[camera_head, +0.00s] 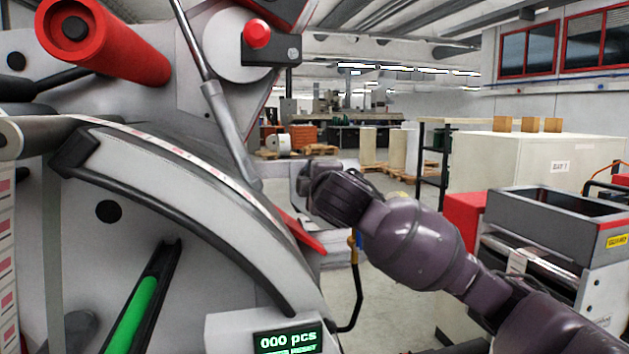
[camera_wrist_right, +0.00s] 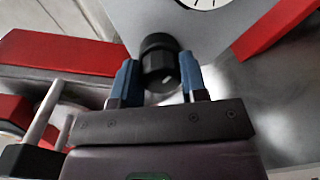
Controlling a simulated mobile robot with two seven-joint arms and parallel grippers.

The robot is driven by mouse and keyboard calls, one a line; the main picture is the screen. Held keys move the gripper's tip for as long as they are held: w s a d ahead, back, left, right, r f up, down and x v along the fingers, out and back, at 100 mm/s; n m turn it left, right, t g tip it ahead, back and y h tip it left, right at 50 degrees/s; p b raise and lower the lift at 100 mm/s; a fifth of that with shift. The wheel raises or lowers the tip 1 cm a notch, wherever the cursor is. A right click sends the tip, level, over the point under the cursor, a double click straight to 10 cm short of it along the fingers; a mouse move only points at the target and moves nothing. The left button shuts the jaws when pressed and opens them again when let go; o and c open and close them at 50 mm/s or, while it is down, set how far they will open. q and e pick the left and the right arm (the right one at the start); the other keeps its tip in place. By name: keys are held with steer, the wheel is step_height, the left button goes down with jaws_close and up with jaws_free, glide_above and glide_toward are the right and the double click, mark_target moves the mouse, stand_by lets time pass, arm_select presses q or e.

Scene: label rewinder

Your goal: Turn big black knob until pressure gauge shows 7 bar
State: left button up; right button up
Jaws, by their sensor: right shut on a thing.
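The big black knob (camera_wrist_right: 158,62) shows in the right wrist view, at the top middle, between the two blue fingers of my right gripper (camera_wrist_right: 157,80). The gripper is shut on the knob, with one finger on each side. The pressure gauge (camera_wrist_right: 207,3) is cut off at the top edge of that view; only a bit of its white dial with tick marks shows, and no reading can be made out. In the head view my right arm reaches in from the right to the side of the machine; its gripper, the knob and the gauge are hidden there. My left gripper is not in view.
The grey label machine (camera_head: 215,215) fills the left of the head view, with a red roller (camera_head: 110,45), a red button (camera_head: 257,33) and a display (camera_head: 287,340) reading 000 pcs. Red parts (camera_wrist_right: 60,55) lie close beside the gripper. A cabinet (camera_head: 535,165) stands behind my right arm.

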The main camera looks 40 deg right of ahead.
stand_by(0.5)
steer(key=o, duration=0.9)
steer(key=shift+s+a, duration=0.1)
steer(key=b+v, duration=0.3)
steer(key=v, duration=0.7)
steer(key=shift+s+b, duration=0.3)
steer(key=shift+b, duration=0.1)
